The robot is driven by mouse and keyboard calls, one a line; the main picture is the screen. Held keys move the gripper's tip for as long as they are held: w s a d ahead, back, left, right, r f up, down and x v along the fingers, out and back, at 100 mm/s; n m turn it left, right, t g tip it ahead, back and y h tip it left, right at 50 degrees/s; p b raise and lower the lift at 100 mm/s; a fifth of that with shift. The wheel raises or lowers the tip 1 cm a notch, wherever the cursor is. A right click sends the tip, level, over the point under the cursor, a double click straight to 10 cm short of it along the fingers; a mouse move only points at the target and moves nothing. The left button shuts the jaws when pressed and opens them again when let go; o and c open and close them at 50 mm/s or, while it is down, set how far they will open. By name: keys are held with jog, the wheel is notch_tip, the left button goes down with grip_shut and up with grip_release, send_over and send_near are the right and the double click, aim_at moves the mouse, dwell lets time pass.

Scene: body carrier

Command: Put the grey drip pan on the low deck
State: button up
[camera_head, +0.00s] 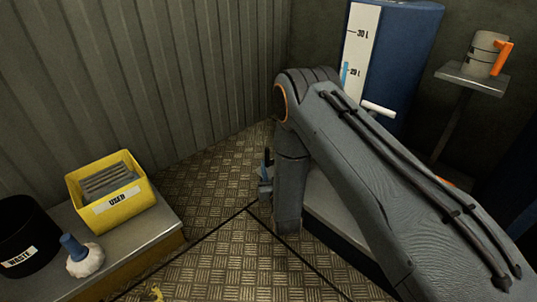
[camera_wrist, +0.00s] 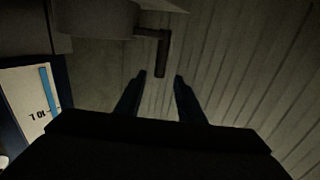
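My arm hides much of that area. A dark bar-shaped part (camera_wrist: 162,55) shows just beyond the fingertips.
A blue tank (camera_head: 412,55) with a litre scale stands behind my arm. A jug (camera_head: 483,58) with an orange handle stands on a small shelf (camera_head: 474,80). At left, a bench (camera_head: 125,240) bears a yellow USED bin (camera_head: 122,203), black WASTE bin (camera_head: 25,235) and brush (camera_head: 84,260).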

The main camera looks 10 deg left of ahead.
jog(key=s+a+r+n+g+h+p, duration=0.1)
jog(key=s+a+r+g, duration=0.3)
jog(key=r, duration=0.5)
jog(key=s+a+r+g, duration=0.1)
jog(key=s+r+g, duration=0.4)
jog(key=r, duration=0.5)
jog(key=s+d+r+g+h, duration=0.1)
jog(key=s+d+r, duration=0.3)
jog(key=s, duration=0.8)
jog(key=s+d+r+n+g+h, duration=0.1)
jog(key=s+d+r+g, duration=0.3)
jog(key=s, duration=0.8)
jog(key=s+d+r+n+g, duration=0.1)
jog(key=s+d+r+g, duration=0.2)
jog(key=s, duration=0.9)
notch_tip(320, 180, up, 2)
jog(key=d, duration=0.2)
jog(key=shift+s+d+r+h, duration=0.15)
jog(key=shift+d+h, duration=0.2)
jog(key=shift+h, duration=0.05)
